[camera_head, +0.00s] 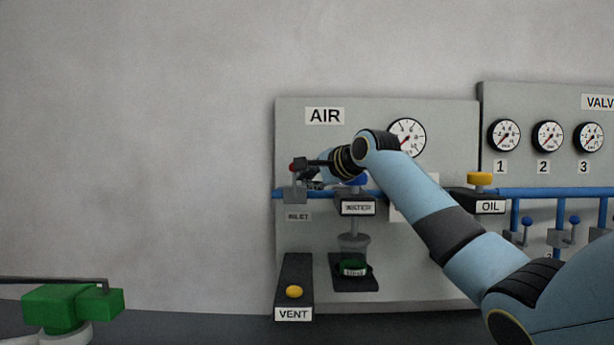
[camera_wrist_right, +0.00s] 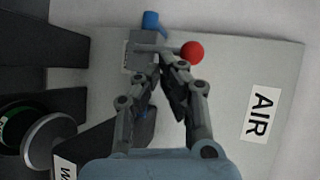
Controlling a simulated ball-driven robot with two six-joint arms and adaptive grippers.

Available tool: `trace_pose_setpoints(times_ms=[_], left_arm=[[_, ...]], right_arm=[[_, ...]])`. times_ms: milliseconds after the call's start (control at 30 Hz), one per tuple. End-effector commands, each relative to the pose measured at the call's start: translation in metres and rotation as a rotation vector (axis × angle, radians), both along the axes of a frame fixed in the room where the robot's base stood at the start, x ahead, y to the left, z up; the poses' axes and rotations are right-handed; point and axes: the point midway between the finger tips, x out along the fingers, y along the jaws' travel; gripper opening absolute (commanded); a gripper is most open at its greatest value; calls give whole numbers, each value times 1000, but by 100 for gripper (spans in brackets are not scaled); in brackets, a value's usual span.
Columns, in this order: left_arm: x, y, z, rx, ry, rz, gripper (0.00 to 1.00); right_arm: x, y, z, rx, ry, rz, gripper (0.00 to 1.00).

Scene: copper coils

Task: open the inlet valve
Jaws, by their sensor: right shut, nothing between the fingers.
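The inlet valve (camera_head: 295,194) is a small grey block on the blue pipe at the left of the AIR panel, above an INLET label (camera_head: 298,217). Its red lever knob (camera_head: 293,167) is above the block. In the right wrist view the grey lever (camera_wrist_right: 160,49) runs from the valve block (camera_wrist_right: 143,61) to the red ball (camera_wrist_right: 193,52), crosswise to the blue pipe (camera_wrist_right: 151,20). My right gripper (camera_wrist_right: 162,74) is shut and empty, its fingertips close beside the lever; I cannot tell whether they touch it. My left gripper is not in view.
A VENT box with a yellow button (camera_head: 294,292) stands below. A WATER box (camera_head: 357,208) and OIL box (camera_head: 489,206) flank my right arm. A gauge (camera_head: 407,138) is behind the arm. A green block with a dark rod (camera_head: 62,306) is at lower left.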

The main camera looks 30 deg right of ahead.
Motion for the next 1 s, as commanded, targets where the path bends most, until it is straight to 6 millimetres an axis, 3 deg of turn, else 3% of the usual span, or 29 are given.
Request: trace_pose_setpoints(times_ms=[533, 1000], left_arm=[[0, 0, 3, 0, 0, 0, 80], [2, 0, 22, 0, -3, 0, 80]], right_arm=[[9, 1, 0, -2, 1, 1, 0], [14, 4, 4, -67, 41, 1, 0]])
